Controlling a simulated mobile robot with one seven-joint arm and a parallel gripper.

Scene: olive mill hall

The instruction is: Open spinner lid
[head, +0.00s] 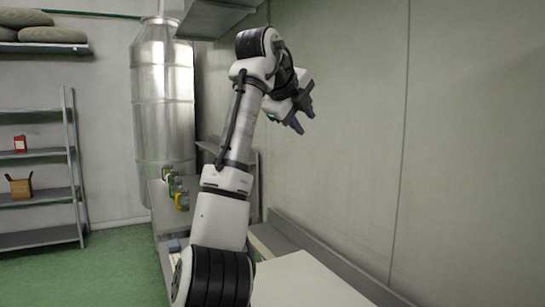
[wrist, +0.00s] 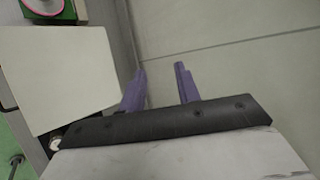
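My gripper (head: 303,118) is raised in front of the wall in the head view, with purple fingers pointing down and right. In the wrist view the two purple fingers (wrist: 158,72) stand apart with nothing between them. No spinner lid can be clearly made out. A green object with a round pink-rimmed top (wrist: 43,6) is cut off at the top left of the wrist view; I cannot tell whether it is the spinner. It is well away from my fingers.
A white flat surface (head: 300,285) lies below my arm; a pale panel (wrist: 55,75) fills the wrist view's left. Several bottles (head: 178,190) stand on a bench by a tall metal tank (head: 163,110). Shelves (head: 40,196) stand left. The wall (head: 345,130) is close to my gripper.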

